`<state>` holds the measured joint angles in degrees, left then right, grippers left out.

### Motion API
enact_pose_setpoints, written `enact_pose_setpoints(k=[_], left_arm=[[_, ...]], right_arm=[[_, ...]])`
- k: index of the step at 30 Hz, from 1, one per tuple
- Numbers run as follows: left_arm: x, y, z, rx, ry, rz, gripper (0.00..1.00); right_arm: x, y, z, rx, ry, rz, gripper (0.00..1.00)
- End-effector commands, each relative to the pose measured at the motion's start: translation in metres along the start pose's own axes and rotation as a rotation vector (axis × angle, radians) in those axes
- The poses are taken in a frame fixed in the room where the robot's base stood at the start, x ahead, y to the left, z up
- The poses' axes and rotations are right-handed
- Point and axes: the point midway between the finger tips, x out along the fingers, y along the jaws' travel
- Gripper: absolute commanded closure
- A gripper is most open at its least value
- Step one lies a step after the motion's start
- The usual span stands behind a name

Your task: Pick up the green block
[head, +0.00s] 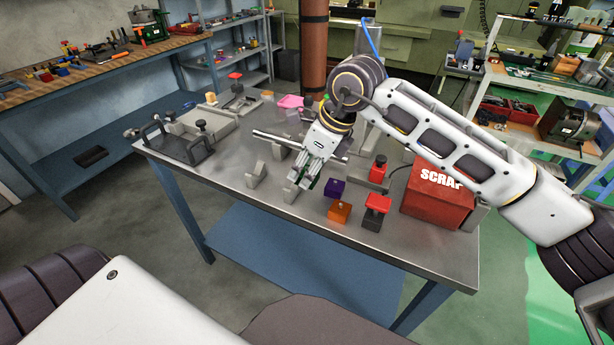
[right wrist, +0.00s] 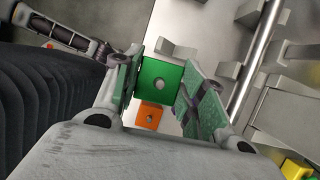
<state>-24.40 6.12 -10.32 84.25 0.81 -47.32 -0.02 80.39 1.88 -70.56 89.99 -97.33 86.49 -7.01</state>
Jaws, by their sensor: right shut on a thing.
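My right gripper (head: 303,180) reaches down over the steel cart top in the head view. In the right wrist view the green block (right wrist: 160,80), with a round mark on its face, sits between the two green-padded fingers (right wrist: 162,92). The gripper is shut on it. In the head view the block is mostly hidden by the fingers, and I cannot tell whether it is clear of the surface. My left gripper is not in view.
A purple block (head: 335,188) and an orange block (head: 339,212) stand close to the right of the gripper. A red-topped clamp (head: 376,212) and the red SCRAP box (head: 438,196) are further right. A grey bracket (head: 257,174) stands on the left. The front left cart top is clear.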

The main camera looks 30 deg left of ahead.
Motion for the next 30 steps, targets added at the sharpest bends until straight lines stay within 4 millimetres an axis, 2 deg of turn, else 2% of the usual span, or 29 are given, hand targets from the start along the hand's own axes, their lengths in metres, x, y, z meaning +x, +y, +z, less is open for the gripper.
enact_pose_setpoints(k=[20,30], left_arm=[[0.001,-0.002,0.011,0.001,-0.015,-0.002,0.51],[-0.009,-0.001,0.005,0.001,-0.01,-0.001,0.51]], right_arm=[[-0.005,0.0,0.002,-0.001,0.0,0.0,0.88],[-0.022,0.0,0.01,-0.001,0.0,0.0,0.88]])
